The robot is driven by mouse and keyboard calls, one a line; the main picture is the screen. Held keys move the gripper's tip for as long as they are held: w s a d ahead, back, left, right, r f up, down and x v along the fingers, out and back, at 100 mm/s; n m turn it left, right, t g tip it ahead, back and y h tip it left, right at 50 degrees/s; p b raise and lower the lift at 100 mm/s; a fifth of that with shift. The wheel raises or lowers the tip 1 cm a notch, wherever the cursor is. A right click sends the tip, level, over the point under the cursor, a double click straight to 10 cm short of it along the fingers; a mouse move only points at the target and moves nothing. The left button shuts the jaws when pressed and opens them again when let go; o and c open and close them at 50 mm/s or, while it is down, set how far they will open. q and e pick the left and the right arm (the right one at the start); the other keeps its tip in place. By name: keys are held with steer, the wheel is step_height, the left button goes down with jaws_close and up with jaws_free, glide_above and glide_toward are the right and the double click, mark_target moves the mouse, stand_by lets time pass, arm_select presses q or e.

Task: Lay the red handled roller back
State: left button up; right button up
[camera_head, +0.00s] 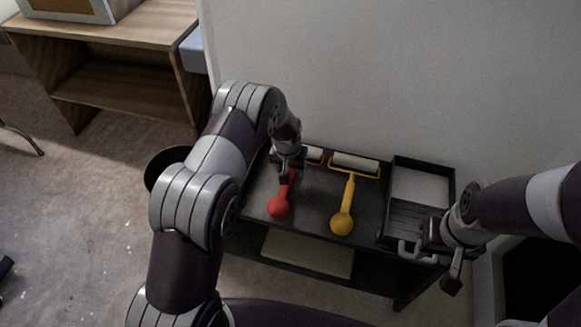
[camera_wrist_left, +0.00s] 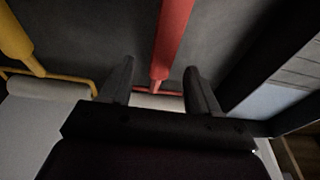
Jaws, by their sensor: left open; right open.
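The red handled roller (camera_head: 279,207) lies on the dark tabletop, its round handle end toward the front edge and its head toward the wall. My left gripper (camera_head: 289,176) is over its shaft and hides part of it. In the left wrist view the red shaft (camera_wrist_left: 171,42) runs between the two open fingers (camera_wrist_left: 158,88), with the red frame and white roller sleeve just beyond, partly hidden by the gripper. I cannot tell whether the fingers touch it. My right gripper (camera_head: 428,262) is open and empty near the black tray's front edge.
A yellow handled roller (camera_head: 344,216) lies to the right of the red one. A black paint tray (camera_head: 450,187) stands at the table's right end. A wall is behind the table (camera_head: 310,215). A dark bin (camera_head: 158,160) and wooden shelf unit (camera_head: 120,92) are at left.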

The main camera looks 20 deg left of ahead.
arm_select(q)
steer(key=p+v, duration=0.2)
steer(key=v, duration=1)
steer(key=shift+r+p, duration=0.35)
steer(key=s+a+r+g, duration=0.1)
steer(key=s+r, duration=0.3)
steer(key=s, duration=0.8)
steer(key=s+a+r+g, duration=0.1)
steer(key=s+r, duration=0.3)
steer(key=s, duration=0.8)
step_height(320, 180, up, 22)
steer(key=t+p, duration=0.1)
steer(key=p, duration=1.9)
steer(key=shift+p, duration=0.4)
steer(key=shift+w+a+r, duration=0.1)
